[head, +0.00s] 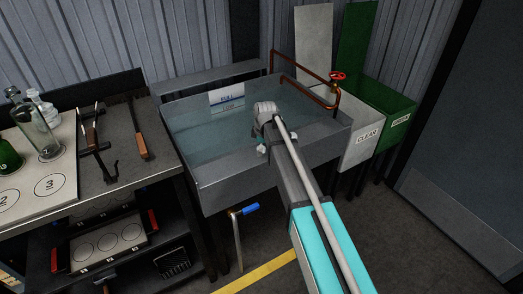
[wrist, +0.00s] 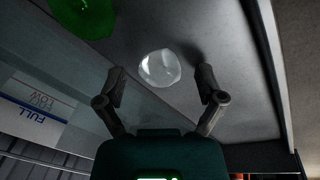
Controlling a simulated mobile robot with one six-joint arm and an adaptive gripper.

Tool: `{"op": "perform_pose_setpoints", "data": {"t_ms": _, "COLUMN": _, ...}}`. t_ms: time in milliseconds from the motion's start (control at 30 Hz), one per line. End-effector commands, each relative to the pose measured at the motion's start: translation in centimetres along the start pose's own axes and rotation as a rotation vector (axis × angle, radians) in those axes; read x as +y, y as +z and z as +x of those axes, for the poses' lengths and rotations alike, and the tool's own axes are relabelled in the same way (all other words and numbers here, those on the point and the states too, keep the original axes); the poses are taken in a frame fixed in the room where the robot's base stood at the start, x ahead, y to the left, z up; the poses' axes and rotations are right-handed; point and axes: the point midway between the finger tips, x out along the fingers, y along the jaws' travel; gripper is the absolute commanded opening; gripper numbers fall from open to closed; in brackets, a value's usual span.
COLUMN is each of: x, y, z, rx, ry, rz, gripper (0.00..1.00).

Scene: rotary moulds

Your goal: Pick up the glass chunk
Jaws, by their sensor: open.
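A clear, rounded glass chunk (wrist: 160,68) lies on a grey surface in the wrist view. My gripper (wrist: 161,75) is open, with one finger on each side of the chunk and a visible gap to each. I cannot tell whether the fingers are level with it. A green glass chunk (wrist: 86,14) lies nearby at the upper left of the wrist view. In the head view my gripper (head: 268,138) is over the grey water tank (head: 230,181), near its front wall; my arm hides much of the area there.
The tank has a FULL/LOW label (head: 227,97) and a copper pipe with a red valve (head: 338,76). CLEAR (head: 367,135) and GREEN (head: 400,120) bins stand to its right. A bench (head: 122,127) with tools and glassware stands left.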

Motion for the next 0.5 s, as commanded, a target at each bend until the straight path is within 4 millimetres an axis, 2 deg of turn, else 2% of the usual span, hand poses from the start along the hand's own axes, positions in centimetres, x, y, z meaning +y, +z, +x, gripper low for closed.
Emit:
{"op": "perform_pose_setpoints", "data": {"t_ms": 167, "x": 0.0, "y": 0.01, "z": 0.0, "rx": 0.0, "ry": 0.0, "rz": 0.0, "gripper": 0.88}}
{"op": "perform_pose_setpoints", "data": {"t_ms": 200, "x": 0.0, "y": 0.01, "z": 0.0, "rx": 0.0, "ry": 0.0, "rz": 0.0, "gripper": 0.84}}
{"op": "perform_pose_setpoints", "data": {"t_ms": 500, "x": 0.01, "y": 0.03, "z": 0.0, "rx": 0.0, "ry": 0.0, "rz": 0.0, "gripper": 0.28}}
